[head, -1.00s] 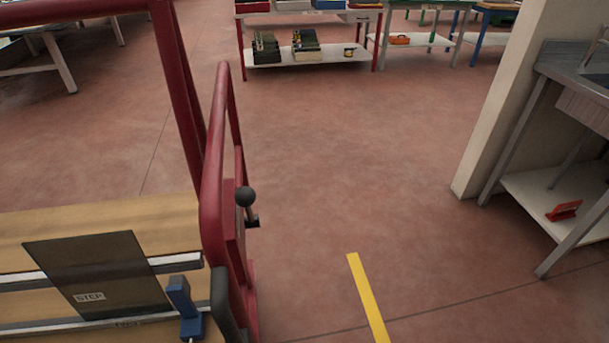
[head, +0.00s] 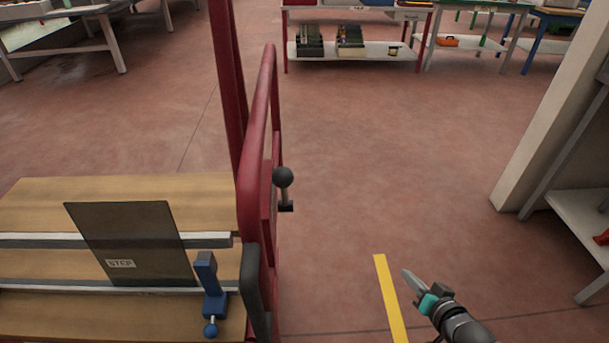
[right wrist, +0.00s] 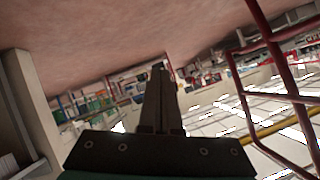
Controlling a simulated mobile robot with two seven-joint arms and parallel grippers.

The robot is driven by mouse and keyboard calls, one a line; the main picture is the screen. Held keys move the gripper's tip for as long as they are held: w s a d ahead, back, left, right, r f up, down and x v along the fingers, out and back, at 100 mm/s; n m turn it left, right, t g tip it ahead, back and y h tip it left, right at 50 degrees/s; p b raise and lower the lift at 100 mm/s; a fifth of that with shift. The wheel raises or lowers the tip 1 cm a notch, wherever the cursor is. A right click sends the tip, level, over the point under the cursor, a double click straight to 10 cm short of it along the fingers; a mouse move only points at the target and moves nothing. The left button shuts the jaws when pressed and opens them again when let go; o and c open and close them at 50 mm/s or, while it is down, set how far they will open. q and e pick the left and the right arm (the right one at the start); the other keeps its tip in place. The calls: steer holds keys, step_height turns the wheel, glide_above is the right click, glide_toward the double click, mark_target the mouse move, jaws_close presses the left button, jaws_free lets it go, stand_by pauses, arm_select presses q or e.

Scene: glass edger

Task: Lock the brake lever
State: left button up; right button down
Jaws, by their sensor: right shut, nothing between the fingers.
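The brake lever (head: 284,183) has a dark ball knob on a short stem. It sticks out from the right side of the red tubular frame (head: 256,150) in the head view. My right gripper (head: 406,275) is at the lower right of the head view, over the floor, apart from the lever and to its right. Its fingers are together and empty; they also show shut in the right wrist view (right wrist: 160,75). The lever cannot be made out in the right wrist view. My left gripper is not in view.
A wooden slatted bed (head: 130,205) with a dark glass plate (head: 135,243) and a blue clamp (head: 208,285) lies left of the frame. A yellow floor stripe (head: 388,295) runs by my right gripper. Floor right of the lever is clear. A pale pillar (head: 550,110) stands at the right.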

mark_target(284, 189)
steer(key=w+a+r+m+t+y, duration=0.1)
steer(key=w+a+r+t+y, duration=0.2)
steer(key=r, duration=0.9)
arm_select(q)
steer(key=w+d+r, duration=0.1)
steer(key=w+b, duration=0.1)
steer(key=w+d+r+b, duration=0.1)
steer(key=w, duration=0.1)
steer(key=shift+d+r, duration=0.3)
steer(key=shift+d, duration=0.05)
arm_select(e)
steer(key=s+a+r+m+y, duration=0.1)
steer(key=s+a+r+y, duration=0.2)
steer(key=a+r, duration=0.3)
steer(key=s+a+r+m+y, duration=0.1)
steer(key=s+a+r+y, duration=0.2)
steer(key=r, duration=1.1)
steer(key=a+y, duration=0.2)
steer(key=a, duration=0.2)
steer(key=shift+m+g+y, duration=0.3)
steer(key=shift+m+y, duration=0.1)
steer(key=shift+w+a+r, duration=0.1)
